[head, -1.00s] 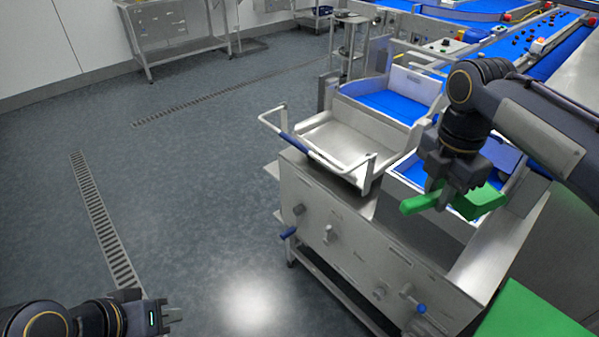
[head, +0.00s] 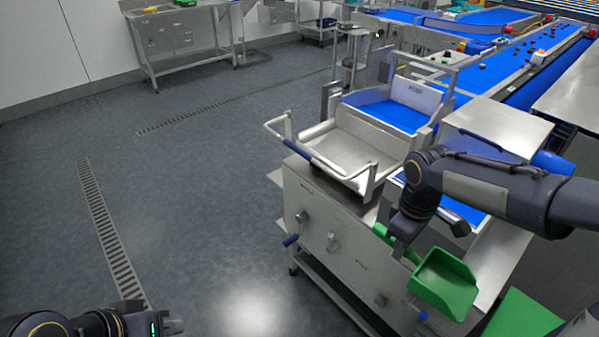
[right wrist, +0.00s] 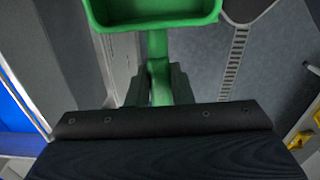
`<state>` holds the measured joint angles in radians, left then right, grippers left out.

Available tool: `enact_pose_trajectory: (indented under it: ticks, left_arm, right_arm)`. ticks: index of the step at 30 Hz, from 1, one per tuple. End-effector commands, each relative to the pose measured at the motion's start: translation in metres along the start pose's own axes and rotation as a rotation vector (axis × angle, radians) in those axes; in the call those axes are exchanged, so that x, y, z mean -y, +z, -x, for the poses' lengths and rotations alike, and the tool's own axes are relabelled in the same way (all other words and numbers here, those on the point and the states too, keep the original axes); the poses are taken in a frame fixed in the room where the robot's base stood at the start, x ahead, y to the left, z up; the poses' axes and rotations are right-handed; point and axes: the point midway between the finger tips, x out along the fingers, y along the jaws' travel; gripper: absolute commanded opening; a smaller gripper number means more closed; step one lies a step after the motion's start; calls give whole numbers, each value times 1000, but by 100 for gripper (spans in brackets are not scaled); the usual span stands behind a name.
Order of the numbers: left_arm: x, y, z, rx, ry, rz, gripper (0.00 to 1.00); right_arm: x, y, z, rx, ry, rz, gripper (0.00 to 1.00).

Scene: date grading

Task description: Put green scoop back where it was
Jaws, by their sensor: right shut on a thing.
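The green scoop (head: 446,283) is held by my right gripper (head: 391,240), over the front right part of the steel machine. Its open pan faces up and hangs to the right of the gripper. In the right wrist view the scoop's pan (right wrist: 152,14) is at the top, and its handle (right wrist: 157,70) runs down between the two fingers of my right gripper (right wrist: 158,85). My left gripper (head: 172,326) is at the bottom left edge above the floor, away from the scoop; its fingers are too small to read.
The steel machine (head: 325,225) carries a tilting steel tray (head: 345,150) with a blue-grip handle and a blue-lined bin (head: 400,112). A green surface (head: 522,315) lies at the bottom right. Blue conveyors (head: 500,70) stand behind. The floor at left is clear.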

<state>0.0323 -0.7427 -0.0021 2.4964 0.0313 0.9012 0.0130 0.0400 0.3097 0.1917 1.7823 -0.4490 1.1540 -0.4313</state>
Motion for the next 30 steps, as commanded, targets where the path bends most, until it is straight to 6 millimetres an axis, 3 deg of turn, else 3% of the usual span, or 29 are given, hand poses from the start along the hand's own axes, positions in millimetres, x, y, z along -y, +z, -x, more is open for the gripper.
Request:
enact_pose_trajectory:
  ticks: [6,17,30]
  left_arm:
    - [0,0,0,0,0,0,0]
    - [0,0,0,0,0,0,0]
    - [0,0,0,0,0,0,0]
  right_arm:
    - [1,-13,-44,2,-3,-369,0]
    - [1,-26,-93,2,-4,-794,0]
    - [2,-25,-93,11,-11,-779,0]
